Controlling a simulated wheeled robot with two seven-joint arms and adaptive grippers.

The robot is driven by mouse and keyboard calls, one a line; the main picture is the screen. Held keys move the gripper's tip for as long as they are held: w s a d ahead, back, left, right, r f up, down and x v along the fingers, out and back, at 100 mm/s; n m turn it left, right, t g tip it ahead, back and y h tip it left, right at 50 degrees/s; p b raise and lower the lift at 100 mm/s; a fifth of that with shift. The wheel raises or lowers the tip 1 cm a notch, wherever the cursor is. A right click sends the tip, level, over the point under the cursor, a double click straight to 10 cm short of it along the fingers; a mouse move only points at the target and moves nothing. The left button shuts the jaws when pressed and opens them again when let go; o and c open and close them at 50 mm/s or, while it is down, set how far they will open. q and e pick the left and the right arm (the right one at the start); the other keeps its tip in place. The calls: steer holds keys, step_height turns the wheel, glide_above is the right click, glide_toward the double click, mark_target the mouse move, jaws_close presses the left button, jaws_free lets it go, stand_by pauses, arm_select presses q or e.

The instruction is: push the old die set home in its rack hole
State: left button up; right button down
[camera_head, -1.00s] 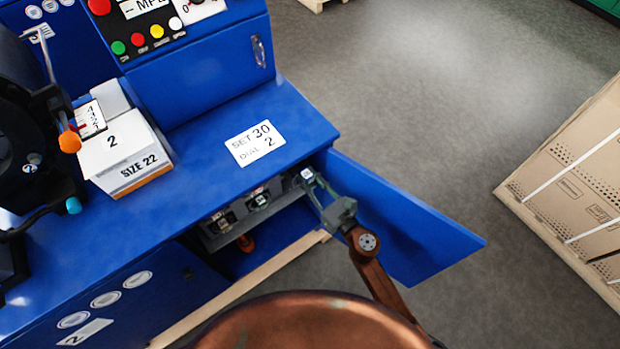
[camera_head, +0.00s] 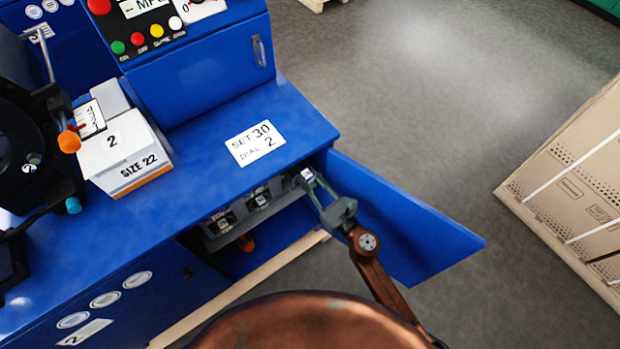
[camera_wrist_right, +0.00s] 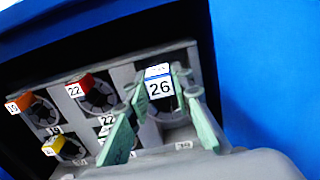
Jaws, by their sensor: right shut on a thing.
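The die set (camera_wrist_right: 158,88), a block with a blue and white top and a 26 label, stands at the upper right hole of the grey rack (camera_wrist_right: 121,73). My right gripper (camera_wrist_right: 158,80) is shut on it, with a green finger on each side. In the head view the right gripper (camera_head: 309,183) reaches into the open cabinet, and the die set's white label (camera_head: 307,173) shows at the fingertips. The fingers and block hide the hole, so I cannot tell how deep the die set sits. My left gripper is not in view.
Other die sets fill nearby holes: a red one marked 22 (camera_wrist_right: 80,88), an orange one (camera_wrist_right: 18,104) and a yellow one (camera_wrist_right: 54,146). The open blue door (camera_head: 405,225) stands close to the right of my arm. The blue bench top (camera_head: 215,125) overhangs the rack.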

mark_target(302, 170)
steer(key=shift+w+a+r, duration=0.25)
steer(key=shift+w+a, duration=0.25)
steer(key=shift+w, duration=0.1)
stand_by(0.5)
steer(key=shift+s+d+b, duration=0.3)
steer(key=shift+s+b, duration=0.05)
steer(key=shift+b, duration=0.05)
stand_by(2.2)
steer(key=shift+x, duration=3)
steer(key=c, duration=2)
jaws_free()
steer(key=o, duration=0.4)
steer(key=shift+f, duration=0.25)
